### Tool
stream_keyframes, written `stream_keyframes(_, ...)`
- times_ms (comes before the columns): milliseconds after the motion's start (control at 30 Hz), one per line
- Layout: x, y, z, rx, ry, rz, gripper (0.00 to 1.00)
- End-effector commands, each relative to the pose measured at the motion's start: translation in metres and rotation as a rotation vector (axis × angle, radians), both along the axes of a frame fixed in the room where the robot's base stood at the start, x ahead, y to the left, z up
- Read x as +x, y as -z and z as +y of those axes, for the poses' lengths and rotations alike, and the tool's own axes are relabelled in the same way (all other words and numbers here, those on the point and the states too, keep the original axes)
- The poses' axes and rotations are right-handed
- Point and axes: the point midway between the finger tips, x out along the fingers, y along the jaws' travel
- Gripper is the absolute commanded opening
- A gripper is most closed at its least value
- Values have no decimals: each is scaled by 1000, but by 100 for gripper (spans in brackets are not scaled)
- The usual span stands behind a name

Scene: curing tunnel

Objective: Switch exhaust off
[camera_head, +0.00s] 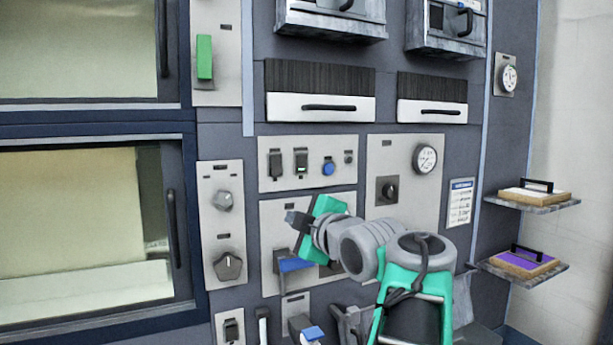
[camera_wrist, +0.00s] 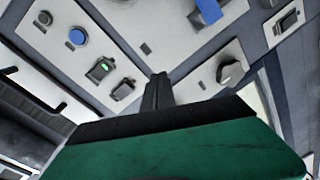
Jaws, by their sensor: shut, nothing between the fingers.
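My gripper (camera_head: 296,219) is shut and empty, in front of the control panels. It also shows in the wrist view (camera_wrist: 158,90), with its fingers together. Just above it in the head view is a panel with a dark rocker switch (camera_head: 276,163), a second rocker switch with a lit green mark (camera_head: 301,161), a round blue button (camera_head: 328,167) and a small knob (camera_head: 348,157). The lit switch (camera_wrist: 101,70) and the blue button (camera_wrist: 77,37) also show in the wrist view. I cannot read any label that says exhaust. The fingers appear apart from these switches.
A dark rotary switch (camera_head: 388,189) and a gauge (camera_head: 425,158) are at right. Two shelves (camera_head: 533,204) jut out at far right.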

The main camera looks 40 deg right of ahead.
Motion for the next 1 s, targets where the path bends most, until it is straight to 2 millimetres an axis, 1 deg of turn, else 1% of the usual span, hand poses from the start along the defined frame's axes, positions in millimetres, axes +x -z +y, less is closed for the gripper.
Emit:
stream_keyframes(33,-21,-21,-23,-126,23,-41,0)
stream_keyframes(100,-44,-50,-37,-285,32,-78,0)
stream_keyframes(133,-52,-59,-40,-341,36,-89,0)
stream_keyframes(200,-66,-74,-44,-435,42,-103,0)
stream_keyframes(233,-70,-78,-45,-461,42,-108,0)
stream_keyframes(333,-72,-86,-46,-500,41,-113,0)
stream_keyframes(467,-56,-90,-49,-498,36,-113,0)
stream_keyframes(800,15,-100,-70,-495,37,-111,0)
stream_keyframes(900,34,-103,-75,-496,38,-111,0)
stream_keyframes(1000,48,-104,-80,-496,40,-111,0)
